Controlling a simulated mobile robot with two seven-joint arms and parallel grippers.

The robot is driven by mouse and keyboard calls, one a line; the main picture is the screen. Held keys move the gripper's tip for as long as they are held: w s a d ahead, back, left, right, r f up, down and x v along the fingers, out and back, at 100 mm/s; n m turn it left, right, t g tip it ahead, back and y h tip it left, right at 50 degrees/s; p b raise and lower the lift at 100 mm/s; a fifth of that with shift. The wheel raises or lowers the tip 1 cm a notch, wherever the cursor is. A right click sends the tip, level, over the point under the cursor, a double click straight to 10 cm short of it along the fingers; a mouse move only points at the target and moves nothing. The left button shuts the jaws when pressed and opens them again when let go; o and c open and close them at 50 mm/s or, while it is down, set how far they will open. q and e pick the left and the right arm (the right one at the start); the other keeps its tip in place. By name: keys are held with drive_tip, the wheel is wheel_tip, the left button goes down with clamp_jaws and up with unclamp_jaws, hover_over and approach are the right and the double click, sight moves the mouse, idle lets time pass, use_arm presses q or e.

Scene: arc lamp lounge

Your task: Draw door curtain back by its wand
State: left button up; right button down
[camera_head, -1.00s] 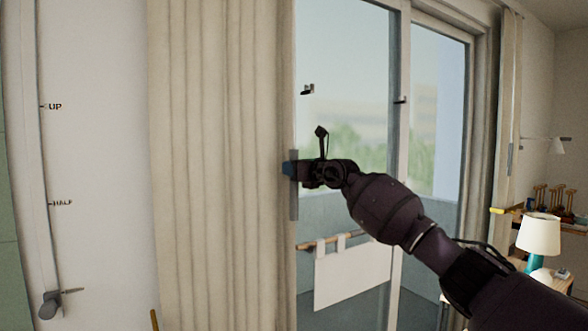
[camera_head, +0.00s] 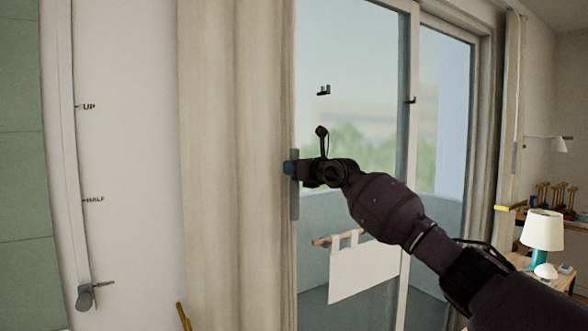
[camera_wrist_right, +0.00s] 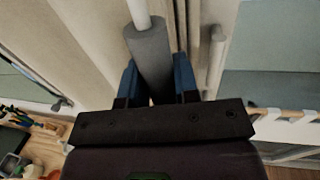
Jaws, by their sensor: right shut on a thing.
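The beige door curtain (camera_head: 225,120) hangs left of the glass door in the head view, its right edge beside my right gripper (camera_head: 287,168). The wand's grey handle (camera_head: 294,208) hangs upright along that edge. In the right wrist view the thick grey handle (camera_wrist_right: 148,50) with a white rod above it runs between the blue fingertips of my right gripper (camera_wrist_right: 158,80). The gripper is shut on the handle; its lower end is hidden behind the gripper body. My left gripper is not in view.
The glass sliding door (camera_head: 350,120) stands behind my right arm. A second curtain (camera_head: 509,110) hangs at its right. A table lamp (camera_head: 541,232) stands on a side table at right. A wall crank (camera_head: 88,297) sits at lower left.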

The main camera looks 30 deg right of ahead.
drive_tip(key=shift+a, duration=0.2)
drive_tip(key=c, duration=1.2)
unclamp_jaws()
drive_tip(key=o, duration=0.3)
drive_tip(key=shift+a, duration=0.2)
drive_tip(key=shift+d, duration=0.1)
drive_tip(key=shift+s+d, duration=0.1)
drive_tip(key=shift+d, duration=0.05)
drive_tip(key=shift+b+v, duration=0.95)
drive_tip(key=shift+v, duration=4.35)
drive_tip(key=shift+r, duration=0.15)
